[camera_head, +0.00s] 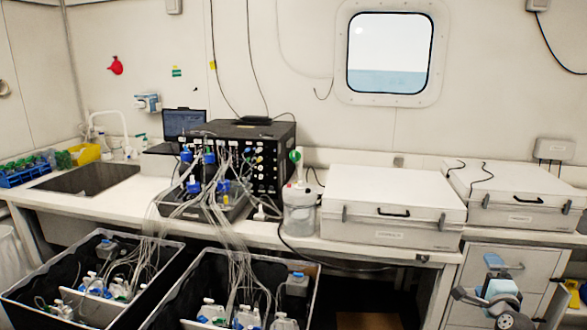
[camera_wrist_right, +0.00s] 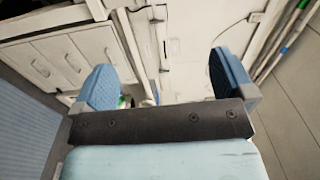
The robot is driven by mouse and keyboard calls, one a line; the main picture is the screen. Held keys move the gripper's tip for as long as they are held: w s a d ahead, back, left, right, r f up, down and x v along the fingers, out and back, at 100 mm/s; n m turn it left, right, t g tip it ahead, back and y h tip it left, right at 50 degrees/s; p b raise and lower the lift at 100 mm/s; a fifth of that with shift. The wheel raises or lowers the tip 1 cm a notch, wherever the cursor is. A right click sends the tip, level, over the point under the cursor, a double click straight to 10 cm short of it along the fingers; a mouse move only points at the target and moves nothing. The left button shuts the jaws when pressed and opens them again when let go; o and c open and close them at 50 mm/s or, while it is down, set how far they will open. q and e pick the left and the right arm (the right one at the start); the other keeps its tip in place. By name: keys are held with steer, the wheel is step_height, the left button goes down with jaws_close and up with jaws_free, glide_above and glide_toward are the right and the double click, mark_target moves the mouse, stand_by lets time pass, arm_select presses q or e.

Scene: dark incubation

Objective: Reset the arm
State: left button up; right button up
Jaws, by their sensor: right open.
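My right gripper (camera_head: 498,282) shows at the lower right of the head view, in front of the grey drawer cabinet (camera_head: 480,258) and below the bench top. In the right wrist view it is open (camera_wrist_right: 165,82), its two blue-padded fingers wide apart. Nothing is held between them; pale cabinet fronts show beyond. My left gripper is in neither view.
The white bench (camera_head: 345,246) carries two white cases (camera_head: 390,197), a clear jar (camera_head: 299,218), a black instrument box (camera_head: 270,150) with tubing and a sink (camera_head: 85,178). Two black bins (camera_head: 218,262) with tubed bottles stand before it at left.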

steer(key=s+d+r+n+t+h, duration=0.1)
steer(key=s+d+r+n, duration=0.15)
steer(key=d+r, duration=0.85)
steer(key=s+d+r+n+h, duration=0.1)
steer(key=s+d+r+n, duration=0.15)
steer(key=d+r, duration=0.8)
steer(key=s+a+f+n+g+y, duration=0.25)
steer(key=a+f+n, duration=0.6)
steer(key=f, duration=0.65)
steer(key=s+a+f+n+g+y, duration=0.1)
steer(key=s+a+f+n+y, duration=0.3)
steer(key=a+f, duration=0.9)
steer(key=s+a+f+n+g+y, duration=0.25)
steer(key=s+a+f+n, duration=0.25)
steer(key=s+a+f, duration=0.6)
steer(key=s+a+f+n+g+y, duration=0.1)
steer(key=s+a+f+n+g, duration=0.2)
steer(key=s+a+f+n, duration=0.7)
steer(key=s+a+r+m+t, duration=0.1)
steer(key=s+a+r+m, duration=0.15)
steer(key=a+m, duration=0.7)
arm_select(q)
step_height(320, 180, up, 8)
steer(key=p, duration=0.8)
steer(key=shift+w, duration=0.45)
arm_select(e)
step_height(320, 180, up, 8)
steer(key=shift+w, duration=0.2)
